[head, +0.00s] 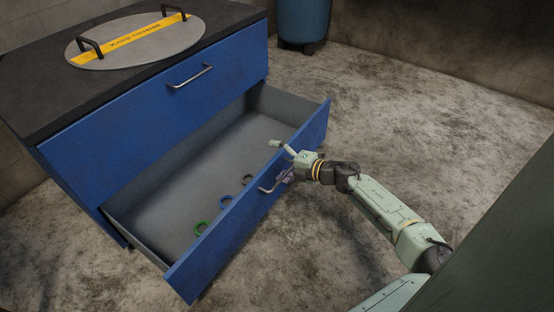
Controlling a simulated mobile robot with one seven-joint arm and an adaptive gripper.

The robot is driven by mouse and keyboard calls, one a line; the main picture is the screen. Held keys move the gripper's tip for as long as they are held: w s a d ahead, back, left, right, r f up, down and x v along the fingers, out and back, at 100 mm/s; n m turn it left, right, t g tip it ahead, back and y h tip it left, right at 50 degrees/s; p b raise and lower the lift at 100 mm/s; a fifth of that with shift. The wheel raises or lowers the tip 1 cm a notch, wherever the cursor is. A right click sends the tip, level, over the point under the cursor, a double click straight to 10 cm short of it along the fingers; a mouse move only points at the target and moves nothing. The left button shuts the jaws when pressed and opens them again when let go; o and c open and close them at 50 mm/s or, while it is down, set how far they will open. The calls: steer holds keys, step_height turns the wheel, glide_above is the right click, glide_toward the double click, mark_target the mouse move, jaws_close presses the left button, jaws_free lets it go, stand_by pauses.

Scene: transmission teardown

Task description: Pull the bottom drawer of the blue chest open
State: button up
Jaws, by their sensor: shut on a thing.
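The blue chest (110,150) stands at the left of the head view, with two drawers. Its bottom drawer (240,215) is pulled well out, and its grey inside shows. The bottom drawer's metal handle (268,188) is on the outer face of the drawer front. My gripper (284,163) is shut on the right part of this handle. One finger shows above, near the top edge of the drawer front. The exact finger contact is too small to see clearly.
Several small rings, one a green ring (200,228), lie in the drawer. The top drawer (160,100) is shut. A round grey lid (135,45) with a yellow band lies on the chest. A blue barrel (303,20) stands behind. The floor (420,130) at right is clear.

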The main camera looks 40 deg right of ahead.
steer(key=shift+r+p+v, duration=0.25)
steer(key=shift+p+v, duration=0.4)
steer(key=shift+v, duration=1.4)
steer(key=shift+r+p+v, duration=0.2)
steer(key=shift+p+v, duration=0.45)
steer(key=shift+v, duration=1.35)
steer(key=shift+s+d, duration=0.15)
steer(key=shift+c, duration=0.2)
steer(key=shift+s+d+r, duration=0.15)
steer(key=shift+s+r, duration=0.15)
steer(key=shift+c, duration=1)
steer(key=shift+s+d+r, duration=0.1)
steer(key=shift+s+r, duration=0.1)
steer(key=shift+s, duration=0.15)
steer(key=c, duration=0.7)
steer(key=shift+s+d+f, duration=0.1)
steer(key=shift+s+f, duration=0.15)
steer(key=shift+c, duration=0.8)
steer(key=shift+s+d+p, duration=0.3)
steer(key=shift+s, duration=0.55)
